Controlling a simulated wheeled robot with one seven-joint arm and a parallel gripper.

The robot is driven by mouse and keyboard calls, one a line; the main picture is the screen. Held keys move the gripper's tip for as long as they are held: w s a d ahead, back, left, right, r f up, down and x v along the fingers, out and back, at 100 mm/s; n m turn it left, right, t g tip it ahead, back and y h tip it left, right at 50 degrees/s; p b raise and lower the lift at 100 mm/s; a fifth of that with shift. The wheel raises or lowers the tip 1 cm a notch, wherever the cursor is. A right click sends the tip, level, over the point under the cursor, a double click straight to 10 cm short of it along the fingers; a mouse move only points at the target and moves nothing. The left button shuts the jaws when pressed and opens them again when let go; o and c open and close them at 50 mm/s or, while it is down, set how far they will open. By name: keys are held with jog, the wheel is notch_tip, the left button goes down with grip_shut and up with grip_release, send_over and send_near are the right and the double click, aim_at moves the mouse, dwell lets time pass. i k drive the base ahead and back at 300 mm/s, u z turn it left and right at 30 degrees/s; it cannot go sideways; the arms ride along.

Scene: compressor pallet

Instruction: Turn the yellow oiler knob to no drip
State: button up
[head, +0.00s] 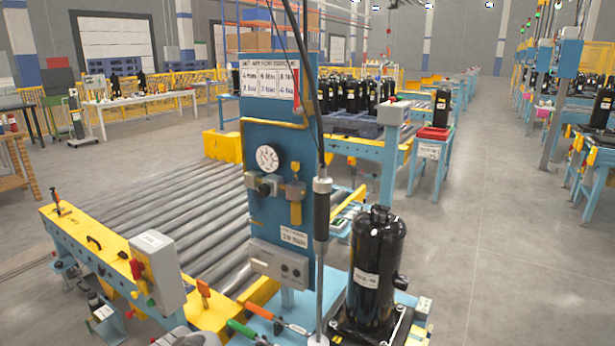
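A blue upright panel (270,215) stands in the middle of the head view. A round white pressure gauge (267,158) is on its front. Right of the gauge is a brass-yellow oiler (295,190) with a small yellow knob (295,166) at its top. The knob's setting and any drip are too small to make out. A dark and grey fitting (263,187) sits just left of the oiler, below the gauge. My gripper's fingers are not in view. A grey rounded shape shows at the bottom edge, and I cannot tell what it is.
A hanging black-handled tool (321,215) with cables runs close right of the oiler. A black compressor (376,262) stands to its right. A grey box (159,270) on a yellow rail and the roller conveyor (190,220) are left. Screwdrivers lie below the panel. The right aisle is clear.

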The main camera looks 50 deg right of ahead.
aim_at(295, 164)
jog(key=z, duration=0.5)
jog(key=k, duration=1.15)
jog(key=u, duration=0.25)
jog(key=i, duration=0.6)
jog(key=u, duration=0.85)
jog(key=i, duration=0.8)
jog(key=z, duration=0.65)
jog(key=i, duration=0.55)
jog(key=z, duration=0.45)
